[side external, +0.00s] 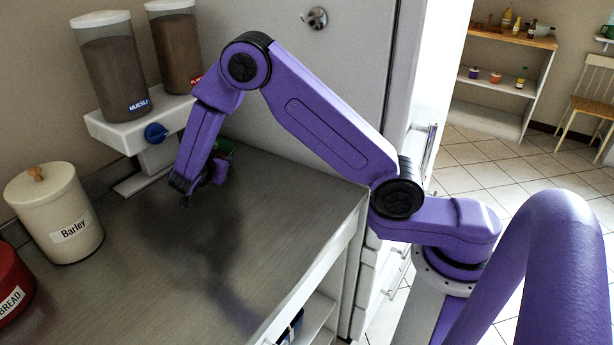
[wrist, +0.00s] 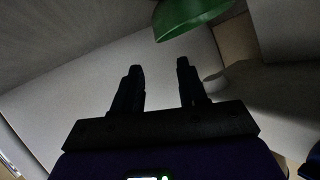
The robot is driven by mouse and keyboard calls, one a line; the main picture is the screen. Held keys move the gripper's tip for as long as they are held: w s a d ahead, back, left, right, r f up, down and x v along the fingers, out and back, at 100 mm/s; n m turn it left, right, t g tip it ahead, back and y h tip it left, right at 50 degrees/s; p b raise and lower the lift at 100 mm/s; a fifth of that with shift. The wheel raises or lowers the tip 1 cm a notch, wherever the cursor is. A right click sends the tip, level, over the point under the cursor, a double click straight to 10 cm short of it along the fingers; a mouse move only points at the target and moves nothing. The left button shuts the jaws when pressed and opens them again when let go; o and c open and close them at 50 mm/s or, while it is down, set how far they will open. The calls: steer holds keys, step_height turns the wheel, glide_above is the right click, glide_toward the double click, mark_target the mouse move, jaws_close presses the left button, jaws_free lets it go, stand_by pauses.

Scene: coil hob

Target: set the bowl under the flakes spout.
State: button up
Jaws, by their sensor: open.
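A green bowl (side external: 225,146) shows in part behind my gripper, near the back of the counter; my arm hides the rest. In the wrist view the green bowl (wrist: 190,16) is at the top edge, cut off by the frame, beyond the fingertips and apart from them. My gripper (side external: 187,204) is low over the counter, and in the wrist view (wrist: 160,66) its two fingers are apart with nothing between them. The flakes dispenser (side external: 176,50) has a red label, partly covered by my arm. Its spout is hidden, so I cannot tell whether the bowl is under it.
The muesli dispenser (side external: 112,68) with a blue knob (side external: 155,133) stands left of the flakes one on a white stand (side external: 112,128). A barley canister (side external: 62,215) and red bread bin (side external: 12,285) are at the left. The counter's front (side external: 200,290) is clear.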

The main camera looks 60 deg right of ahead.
steer(key=w+a+r+n+t+y, duration=0.1)
steer(key=a+r+n+t+y, duration=0.35)
steer(key=a+n+y, duration=0.75)
steer(key=s+a+r+n+g+y, duration=0.1)
steer(key=s+a+n+g+y, duration=0.15)
steer(key=s+a, duration=0.35)
steer(key=s+a+r+n+g+y, duration=0.2)
steer(key=s+a+y, duration=0.1)
steer(key=s, duration=0.5)
steer(key=s+d+n+g, duration=0.3)
steer(key=s, duration=0.5)
steer(key=s+d+n+g, duration=0.2)
steer(key=s+d+n, duration=0.15)
steer(key=s, duration=0.55)
steer(key=s+d+n+g+h, duration=0.1)
steer(key=s+d+n+h, duration=0.4)
steer(key=s+d, duration=0.4)
steer(key=d+f, duration=0.1)
steer(key=d, duration=0.3)
steer(key=shift+s+g, duration=0.3)
steer(key=shift+s, duration=0.1)
